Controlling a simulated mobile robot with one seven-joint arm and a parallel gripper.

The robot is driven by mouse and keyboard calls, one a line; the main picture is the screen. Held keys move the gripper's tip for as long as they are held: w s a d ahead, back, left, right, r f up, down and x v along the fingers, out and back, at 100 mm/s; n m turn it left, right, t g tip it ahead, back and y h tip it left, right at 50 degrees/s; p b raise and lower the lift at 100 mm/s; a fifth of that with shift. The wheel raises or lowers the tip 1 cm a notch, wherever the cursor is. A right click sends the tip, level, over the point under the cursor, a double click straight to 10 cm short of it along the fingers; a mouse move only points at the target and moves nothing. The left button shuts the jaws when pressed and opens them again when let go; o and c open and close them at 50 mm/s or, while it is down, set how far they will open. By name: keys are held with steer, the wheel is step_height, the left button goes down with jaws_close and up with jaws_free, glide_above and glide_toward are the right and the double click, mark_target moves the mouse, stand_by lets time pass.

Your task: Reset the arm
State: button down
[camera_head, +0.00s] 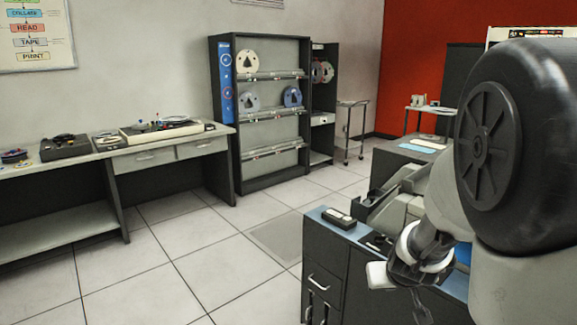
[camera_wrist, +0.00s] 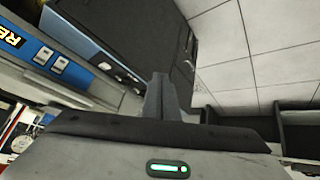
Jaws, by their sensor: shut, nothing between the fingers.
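My gripper (camera_wrist: 160,82) shows in the wrist view with its two dark fingers together and nothing between them. Its grey body with a green light fills the bottom of that view. In the head view my arm comes in from the right edge, its large dark joint close to the camera. There my gripper (camera_head: 418,298) hangs low, in front of the blue-topped cabinet (camera_head: 318,262). Its fingertips are small and hard to make out in this view.
A grey machine (camera_head: 395,212) and a small black box (camera_head: 338,216) sit on the cabinet, close to my arm. A long desk (camera_head: 155,158) with tape equipment lines the left wall. A reel shelf (camera_head: 222,120) stands behind. The tiled floor (camera_head: 165,262) between is clear.

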steer(key=s+a+r+y, duration=0.3)
steer(key=s+a+r, duration=0.5)
steer(key=s+r, duration=0.15)
steer(key=s+a+r+g+h, duration=0.1)
steer(key=s+r, duration=0.1)
steer(key=s, duration=0.5)
steer(key=s+a+r+g, duration=0.1)
steer(key=s+r, duration=0.2)
steer(key=s, duration=0.4)
step_height(320, 180, up, 20)
steer(key=p, duration=2)
steer(key=shift+w+p, duration=0.15)
steer(key=shift+p, duration=0.2)
steer(key=shift+d, duration=0.2)
